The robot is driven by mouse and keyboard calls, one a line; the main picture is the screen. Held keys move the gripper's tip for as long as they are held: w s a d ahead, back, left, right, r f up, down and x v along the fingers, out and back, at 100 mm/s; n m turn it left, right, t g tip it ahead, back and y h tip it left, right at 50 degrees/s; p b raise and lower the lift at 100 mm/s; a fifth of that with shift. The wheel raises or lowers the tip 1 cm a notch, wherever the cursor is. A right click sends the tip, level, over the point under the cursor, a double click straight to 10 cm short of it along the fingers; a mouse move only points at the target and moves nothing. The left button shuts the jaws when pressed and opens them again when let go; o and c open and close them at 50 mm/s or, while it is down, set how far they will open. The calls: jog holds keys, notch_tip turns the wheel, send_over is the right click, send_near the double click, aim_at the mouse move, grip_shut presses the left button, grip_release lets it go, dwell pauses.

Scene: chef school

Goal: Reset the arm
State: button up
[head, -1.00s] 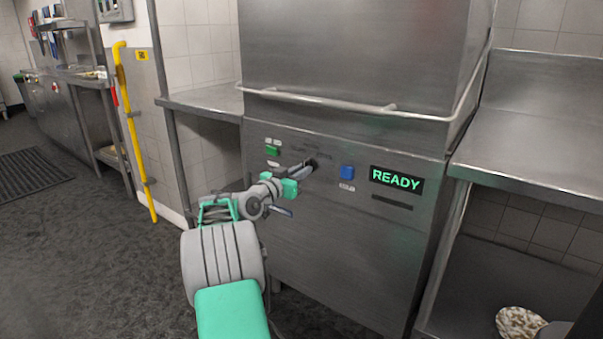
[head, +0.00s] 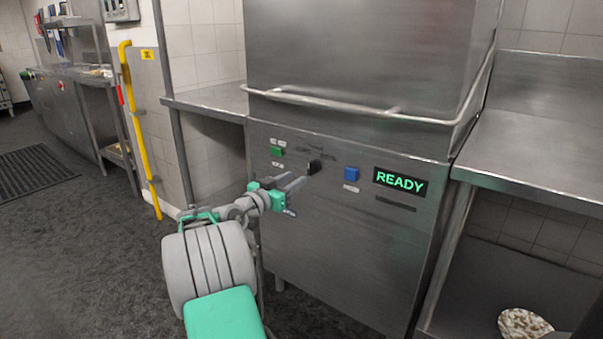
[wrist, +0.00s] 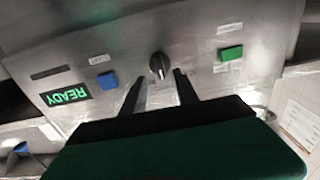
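My gripper (head: 296,180) is in front of the steel dishwasher's control panel (head: 330,240), just left of and below a black knob (head: 314,166). In the wrist view my gripper's two dark fingers (wrist: 159,82) stand apart with nothing between them. The knob (wrist: 159,65) shows beyond the gap and looks clear of both fingers. My arm is still stretched forward toward the panel.
The panel has a green button (head: 277,151), a blue button (head: 351,173) and a green READY display (head: 400,182). A long handle bar (head: 350,106) runs above. Steel counters stand left (head: 212,102) and right (head: 530,150). Open floor (head: 80,240) lies left.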

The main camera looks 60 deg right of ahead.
jog(key=shift+a, duration=0.55)
